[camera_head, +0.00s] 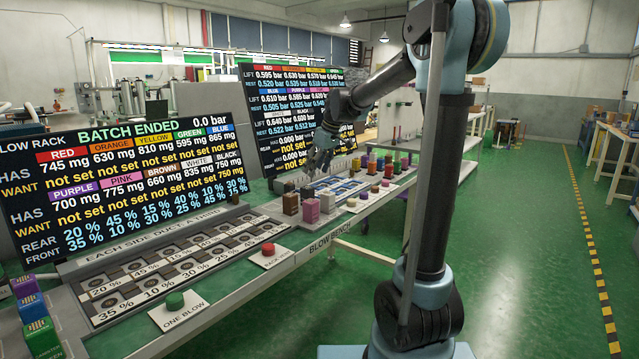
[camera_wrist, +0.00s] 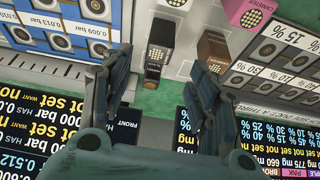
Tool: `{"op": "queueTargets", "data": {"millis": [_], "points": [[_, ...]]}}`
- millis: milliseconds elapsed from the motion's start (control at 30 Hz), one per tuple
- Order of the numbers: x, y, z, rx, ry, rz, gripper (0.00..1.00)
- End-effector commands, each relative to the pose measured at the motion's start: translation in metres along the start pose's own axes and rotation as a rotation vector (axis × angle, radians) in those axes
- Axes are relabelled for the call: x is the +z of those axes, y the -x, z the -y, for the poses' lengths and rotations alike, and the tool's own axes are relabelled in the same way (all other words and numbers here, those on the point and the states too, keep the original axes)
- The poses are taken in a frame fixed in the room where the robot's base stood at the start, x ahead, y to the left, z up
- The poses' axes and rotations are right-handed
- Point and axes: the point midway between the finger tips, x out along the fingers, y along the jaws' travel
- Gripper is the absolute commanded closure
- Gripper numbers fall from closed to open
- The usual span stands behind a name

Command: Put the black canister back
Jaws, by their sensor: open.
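The black canister (camera_wrist: 153,72) stands upright on a pale strip of the bench, its dotted top facing up in the wrist view. In the head view it sits in the cluster near my gripper, and I cannot clearly pick it out. My gripper (camera_wrist: 158,62) is open, with one finger on each side of the black canister in the picture. I cannot tell whether either finger touches it. In the head view my gripper (camera_head: 318,158) hangs over the bench, above the canister cluster.
A brown canister (camera_wrist: 212,46) and a pink canister (camera_wrist: 250,12) stand close by to the right. Panels of round ports lie on both sides. Display boards (camera_head: 125,180) rise behind the bench. ONE BLOW's green button (camera_head: 174,300) is at the front.

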Motion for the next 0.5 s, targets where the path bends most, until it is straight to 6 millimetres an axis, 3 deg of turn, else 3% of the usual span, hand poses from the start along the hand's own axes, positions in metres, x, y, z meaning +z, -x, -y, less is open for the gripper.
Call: {"op": "queueTargets", "data": {"millis": [167, 500], "points": [[0.025, 0.011, 0.006, 0.011, -0.041, 0.012, 0.45], [0.146, 0.035, 0.045, 0.07, -0.26, 0.069, 0.45]]}}
